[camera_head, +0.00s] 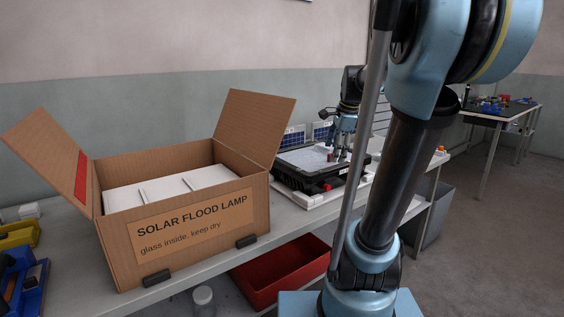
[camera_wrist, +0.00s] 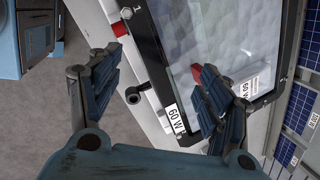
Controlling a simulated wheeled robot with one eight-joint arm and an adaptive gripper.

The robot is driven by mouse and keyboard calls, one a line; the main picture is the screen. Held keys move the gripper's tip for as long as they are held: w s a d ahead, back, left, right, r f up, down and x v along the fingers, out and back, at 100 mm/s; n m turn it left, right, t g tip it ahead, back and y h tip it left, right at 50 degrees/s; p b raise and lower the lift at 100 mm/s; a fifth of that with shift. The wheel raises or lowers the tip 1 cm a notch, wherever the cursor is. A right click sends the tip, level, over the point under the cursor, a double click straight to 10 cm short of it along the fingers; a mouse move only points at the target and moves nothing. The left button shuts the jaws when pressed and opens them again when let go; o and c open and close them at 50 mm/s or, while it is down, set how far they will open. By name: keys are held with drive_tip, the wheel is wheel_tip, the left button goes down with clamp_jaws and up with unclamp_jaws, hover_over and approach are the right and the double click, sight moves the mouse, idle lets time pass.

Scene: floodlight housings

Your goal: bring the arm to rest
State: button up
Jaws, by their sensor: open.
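My gripper (camera_wrist: 158,95) is open, with its two dark ribbed fingers spread apart in the wrist view. In the head view my gripper (camera_head: 338,150) is small and partly behind my arm, over the floodlight housing on the bench. The floodlight housing (camera_wrist: 147,45) has a black frame, a glass pane (camera_wrist: 215,35) and a "60 W" label (camera_wrist: 175,119). One finger overlaps the housing's edge in the picture; I cannot tell whether it touches. The housing also shows in the head view (camera_head: 300,178).
An open carton (camera_head: 185,245) marked "SOLAR FLOOD LAMP" stands on the bench at left, with white packing inside. A red bin (camera_head: 285,275) sits below the bench. Solar panels (camera_head: 293,138) stand behind the housing. A second table (camera_head: 505,113) is at far right; the floor there is clear.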

drive_tip(key=s+f+n+h, duration=0.1)
drive_tip(key=s+f+n, duration=1.6)
drive_tip(key=s, duration=0.5)
drive_tip(key=shift+s+f+n+g+h, duration=0.3)
drive_tip(key=shift+f+g, duration=0.1)
drive_tip(key=shift+f, duration=0.45)
drive_tip(key=shift+a, duration=0.1)
drive_tip(key=shift+w+f, duration=0.2)
drive_tip(key=shift+w, duration=0.25)
